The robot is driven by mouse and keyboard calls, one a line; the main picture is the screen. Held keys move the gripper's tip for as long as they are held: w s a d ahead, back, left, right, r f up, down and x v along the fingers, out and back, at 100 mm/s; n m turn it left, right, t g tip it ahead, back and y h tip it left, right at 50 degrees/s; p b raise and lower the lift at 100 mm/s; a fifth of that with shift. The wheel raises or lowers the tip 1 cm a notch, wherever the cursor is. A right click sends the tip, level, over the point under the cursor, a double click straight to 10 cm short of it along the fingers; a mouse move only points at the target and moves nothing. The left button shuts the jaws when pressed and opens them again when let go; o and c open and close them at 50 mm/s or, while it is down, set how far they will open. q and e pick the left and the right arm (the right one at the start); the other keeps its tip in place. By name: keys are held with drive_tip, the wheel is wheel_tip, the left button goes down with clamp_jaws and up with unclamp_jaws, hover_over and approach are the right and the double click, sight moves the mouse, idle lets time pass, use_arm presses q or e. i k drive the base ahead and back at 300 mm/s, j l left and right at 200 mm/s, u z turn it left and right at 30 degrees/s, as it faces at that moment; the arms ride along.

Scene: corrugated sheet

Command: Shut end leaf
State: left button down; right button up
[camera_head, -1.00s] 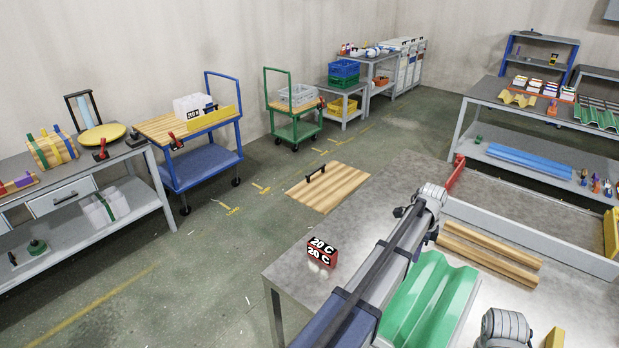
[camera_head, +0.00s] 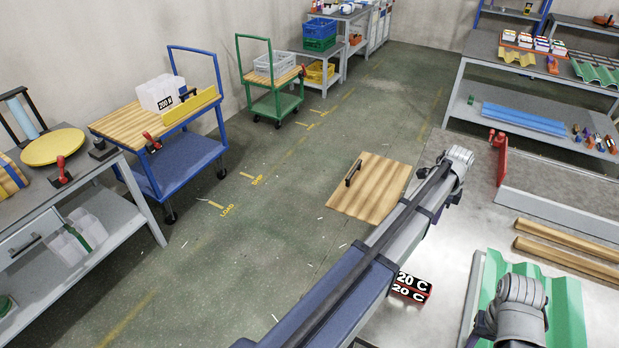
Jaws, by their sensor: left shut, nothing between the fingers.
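A red upright plate (camera_head: 502,162) stands at the left end of the long grey wall (camera_head: 560,212) on the worktable; it looks like the end leaf, though nothing marks it as such. How far it is swung cannot be judged. My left arm comes in from the lower left. My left gripper (camera_head: 456,178) is shut and empty, left of the red plate and apart from it in the picture; its wrist hides most of the fingers. My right gripper (camera_head: 513,312) is over the green corrugated sheet (camera_head: 568,305), its fingers mostly hidden.
Two wooden strips (camera_head: 568,247) lie on the worktable before the grey wall. A black-and-red "20 C" block (camera_head: 411,288) sits beside my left arm. A wooden board with a handle (camera_head: 372,187) lies beyond the table. A blue cart (camera_head: 190,160) stands left.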

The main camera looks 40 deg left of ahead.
sight(373, 187)
drive_tip(key=j, duration=0.95)
drive_tip(key=k+j, duration=0.15)
drive_tip(key=j, duration=0.8)
